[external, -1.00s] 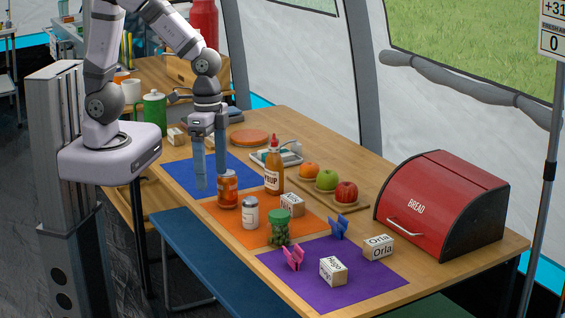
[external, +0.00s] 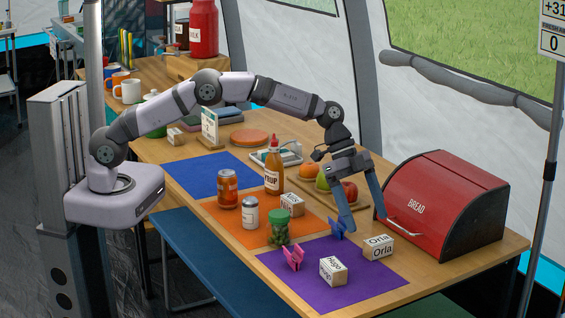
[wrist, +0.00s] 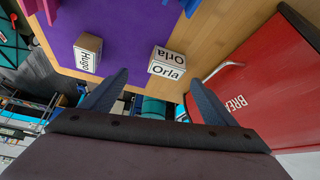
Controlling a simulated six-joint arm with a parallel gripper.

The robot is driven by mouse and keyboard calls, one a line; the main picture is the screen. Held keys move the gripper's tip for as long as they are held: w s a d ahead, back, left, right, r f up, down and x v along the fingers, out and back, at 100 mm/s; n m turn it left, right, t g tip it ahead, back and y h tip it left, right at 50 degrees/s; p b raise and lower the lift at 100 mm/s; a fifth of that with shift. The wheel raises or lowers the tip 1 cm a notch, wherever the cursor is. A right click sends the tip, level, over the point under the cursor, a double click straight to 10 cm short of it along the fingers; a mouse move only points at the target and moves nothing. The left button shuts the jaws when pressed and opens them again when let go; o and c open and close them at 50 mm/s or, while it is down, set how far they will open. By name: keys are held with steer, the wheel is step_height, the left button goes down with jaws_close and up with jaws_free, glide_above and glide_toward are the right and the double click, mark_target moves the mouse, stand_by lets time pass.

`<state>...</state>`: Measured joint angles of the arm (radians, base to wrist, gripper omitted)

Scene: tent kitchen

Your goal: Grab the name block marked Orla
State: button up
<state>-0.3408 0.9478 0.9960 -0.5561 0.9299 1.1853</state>
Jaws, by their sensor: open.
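The name block marked Orla (external: 379,247) is a white and wood block at the right edge of the purple mat (external: 330,297). In the wrist view the Orla block (wrist: 167,63) lies ahead of and between my fingertips, apart from them. My gripper (external: 364,224) is open and empty, above and behind the block beside the blue clip; its fingers (wrist: 157,92) show in the wrist view. Another block marked Hugo (external: 333,271) sits on the purple mat to the left; it also shows in the wrist view (wrist: 88,53).
A blue clip (external: 338,227) and a pink clip (external: 293,257) stand near the mat. The red bread box (external: 440,205) is close on the right. The table's front edge is close.

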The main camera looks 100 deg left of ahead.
mark_target(378, 239)
steer(key=shift+w+a+f, duration=0.25)
steer(key=shift+w+a, duration=0.05)
steer(key=shift+w, duration=0.15)
steer(key=shift+p+x, duration=1)
steer(key=shift+x, duration=2.6)
steer(key=shift+a, duration=0.1)
steer(key=c, duration=1.2)
